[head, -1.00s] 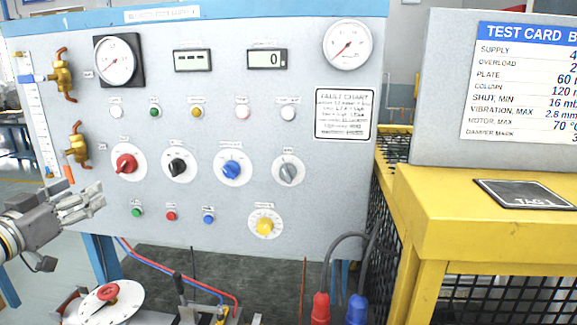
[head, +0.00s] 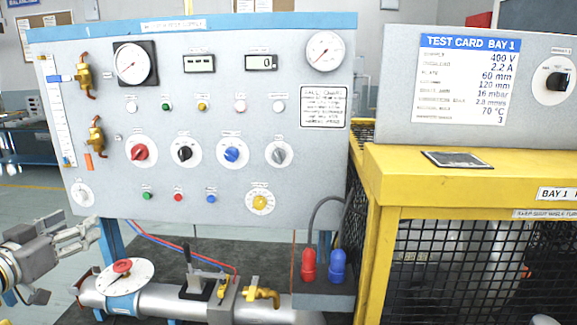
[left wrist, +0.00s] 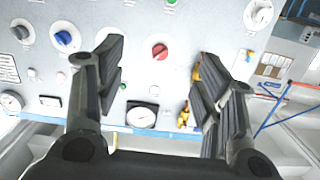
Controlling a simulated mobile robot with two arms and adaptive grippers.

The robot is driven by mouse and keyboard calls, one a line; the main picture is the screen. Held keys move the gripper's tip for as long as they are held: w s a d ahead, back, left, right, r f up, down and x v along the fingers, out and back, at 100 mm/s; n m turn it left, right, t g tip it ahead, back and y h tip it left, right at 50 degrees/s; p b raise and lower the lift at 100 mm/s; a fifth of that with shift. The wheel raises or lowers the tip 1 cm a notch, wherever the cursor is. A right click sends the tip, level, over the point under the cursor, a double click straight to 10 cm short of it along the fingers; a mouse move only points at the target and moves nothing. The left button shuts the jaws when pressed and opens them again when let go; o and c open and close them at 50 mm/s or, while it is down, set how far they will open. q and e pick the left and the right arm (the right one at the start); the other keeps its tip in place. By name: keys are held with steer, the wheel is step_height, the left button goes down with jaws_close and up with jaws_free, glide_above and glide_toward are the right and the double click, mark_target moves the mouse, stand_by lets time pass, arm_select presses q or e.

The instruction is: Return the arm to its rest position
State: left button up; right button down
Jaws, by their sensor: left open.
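My left gripper (head: 80,240) is at the left edge of the head view, in front of the lower left of the grey control panel (head: 235,125). Its fingers point right and hold nothing. In the left wrist view the two dark fingers of the left gripper (left wrist: 155,85) are wide apart, with the panel upside down behind them. The red knob (left wrist: 160,52) and a round gauge (left wrist: 142,115) show between them, clear of the fingers. My right gripper is in neither view.
Below the panel lie a grey pipe (head: 160,300) with a red-handled disc (head: 122,266), a lever (head: 187,255) and a brass valve (head: 262,293). Red and blue plugs (head: 308,265) stand beside them. A yellow mesh cage (head: 450,180) fills the right. Open floor (head: 30,205) shows at left.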

arm_select(q)
steer(key=s+d+f+g, duration=0.2)
steer(key=s+d+f, duration=0.15)
steer(key=f, duration=0.55)
steer(key=s+d+f+g, duration=0.2)
steer(key=s+d+f, duration=0.15)
steer(key=f, duration=0.45)
steer(key=s+d+f+g, duration=0.2)
steer(key=d+f+g, duration=0.15)
steer(key=f, duration=0.55)
steer(key=s+d+f+g, duration=0.2)
steer(key=s+d+f, duration=0.2)
steer(key=s, duration=0.3)
steer(key=s+d+f+g+y, duration=0.15)
steer(key=s+d+f, duration=0.25)
steer(key=s, duration=0.4)
steer(key=s+d+f+g+h, duration=0.1)
steer(key=s+d+f+g, duration=0.2)
steer(key=s, duration=0.4)
step_height(320, 180, down, 26)
steer(key=m, duration=0.1)
steer(key=s+a+f+g, duration=0.1)
steer(key=s+a+f, duration=0.2)
steer(key=s+f, duration=1.4)
steer(key=shift+s+g+y, duration=0.3)
steer(key=shift+s+y, duration=0.05)
steer(key=shift+s, duration=0.25)
